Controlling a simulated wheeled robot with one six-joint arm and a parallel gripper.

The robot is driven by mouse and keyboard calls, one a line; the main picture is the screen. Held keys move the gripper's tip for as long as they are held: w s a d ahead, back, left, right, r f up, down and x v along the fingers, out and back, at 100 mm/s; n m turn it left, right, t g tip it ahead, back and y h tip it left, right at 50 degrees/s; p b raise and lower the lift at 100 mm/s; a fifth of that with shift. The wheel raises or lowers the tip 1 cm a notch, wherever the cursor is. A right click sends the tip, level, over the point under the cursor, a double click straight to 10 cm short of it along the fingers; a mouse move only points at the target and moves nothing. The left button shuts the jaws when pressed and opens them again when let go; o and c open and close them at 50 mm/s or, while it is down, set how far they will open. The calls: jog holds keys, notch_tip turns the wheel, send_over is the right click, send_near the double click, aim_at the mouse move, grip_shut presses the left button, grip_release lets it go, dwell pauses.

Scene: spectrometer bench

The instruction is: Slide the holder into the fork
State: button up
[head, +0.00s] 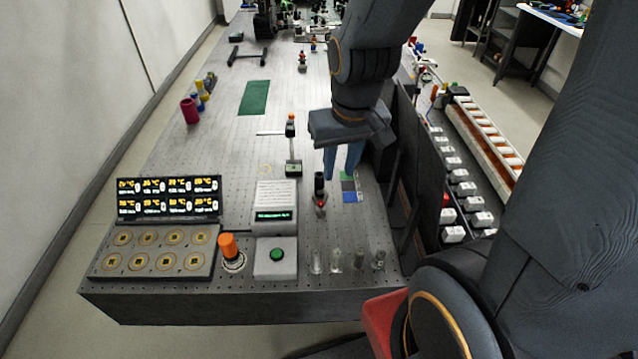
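My gripper (341,172) hangs over the right side of the bench. Its two blue fingers are apart, with nothing visible between them. A small dark upright post (320,183) with a red part at its foot stands just left of and below the fingers, apart from them in the picture. A dark-ended slim bar (292,155) lies left of that, with a small block (293,170) at its near end. I cannot tell which of these is the holder or the fork.
Grey, green and blue patches (349,188) lie below the fingers. Several clear vials (336,260) stand along the front edge. A button box (276,256), an orange knob (229,248) and a display panel (169,198) fill the front left. Dark upright panels (405,170) border the right.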

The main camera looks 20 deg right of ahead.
aim_at(319, 178)
jog(key=w+f+g+b, duration=0.1)
jog(key=w+f+b, duration=0.2)
jog(key=w, duration=0.3)
jog(key=w+d+f+m+b, duration=0.1)
jog(key=w+f+b, duration=0.1)
jog(key=w+b, duration=0.3)
jog(key=w+f+m+g+b, duration=0.1)
jog(key=w+f+b, duration=0.2)
jog(key=w, duration=0.6)
jog(key=shift+w+d+f+g+b, duration=0.1)
jog(key=shift+d+f+g+b, duration=0.25)
jog(key=shift+b, duration=0.45)
grip_shut()
notch_tip(319, 178, down, 9)
jog(key=p, duration=0.2)
jog(key=shift+p, duration=0.35)
jog(key=s, duration=0.1)
jog(key=s+p, duration=0.1)
jog(key=s, duration=0.1)
jog(key=shift+a+f+p, duration=0.15)
jog(key=shift+a+p, duration=0.1)
jog(key=shift+p, duration=0.15)
jog(key=shift+s+a+f, duration=0.1)
jog(key=shift+s+f, duration=0.05)
jog(key=shift+s, duration=0.35)
jog(key=shift+s, duration=0.1)
